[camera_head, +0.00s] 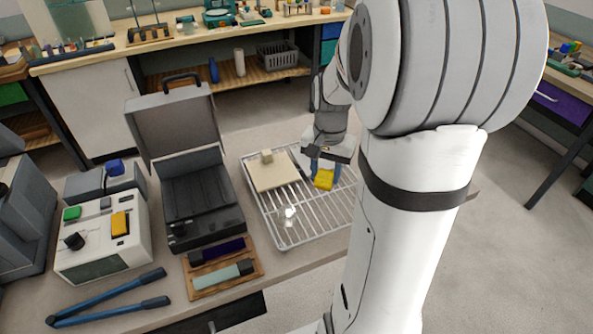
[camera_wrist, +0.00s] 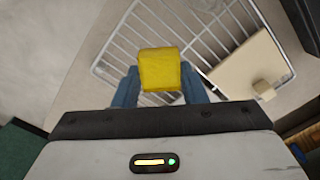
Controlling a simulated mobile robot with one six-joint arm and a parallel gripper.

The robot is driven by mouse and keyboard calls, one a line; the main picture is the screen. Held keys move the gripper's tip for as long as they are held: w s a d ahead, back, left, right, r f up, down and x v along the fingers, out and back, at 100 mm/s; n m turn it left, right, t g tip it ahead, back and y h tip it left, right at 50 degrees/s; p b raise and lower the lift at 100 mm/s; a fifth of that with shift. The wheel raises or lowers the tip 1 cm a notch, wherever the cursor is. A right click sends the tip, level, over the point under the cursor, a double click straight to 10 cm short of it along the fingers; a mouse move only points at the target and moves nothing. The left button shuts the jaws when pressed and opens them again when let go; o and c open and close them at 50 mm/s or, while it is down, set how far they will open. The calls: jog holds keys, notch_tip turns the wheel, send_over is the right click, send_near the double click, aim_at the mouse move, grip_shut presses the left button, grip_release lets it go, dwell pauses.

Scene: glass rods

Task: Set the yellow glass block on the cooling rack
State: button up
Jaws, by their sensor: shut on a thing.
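The yellow glass block (camera_head: 324,179) is between the fingers of my gripper (camera_head: 326,170) in the head view. The wrist view shows the yellow block (camera_wrist: 160,70) held between two blue fingers (camera_wrist: 160,88). My gripper is shut on it. The wire cooling rack (camera_head: 287,235) lies on the table, and the block is over its right part. I cannot tell whether the block touches the wires. The rack (camera_wrist: 130,38) also shows behind the block in the wrist view.
A beige board with a small knob (camera_head: 271,173) lies on the rack's back left; it also shows in the wrist view (camera_wrist: 240,70). A clear glass piece (camera_head: 289,214) is at the rack's front. An open black case (camera_head: 199,196) stands left of the rack.

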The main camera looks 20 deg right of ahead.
jog(key=shift+d+f, duration=0.1)
jog(key=shift+f, duration=0.15)
notch_tip(320, 180, down, 5)
jog(key=shift+w+f, duration=0.1)
jog(key=shift+w, duration=0.05)
jog(key=shift+f, duration=2)
jog(key=shift+f, duration=0.15)
jog(key=o, duration=1.1)
jog(key=shift+c, duration=0.2)
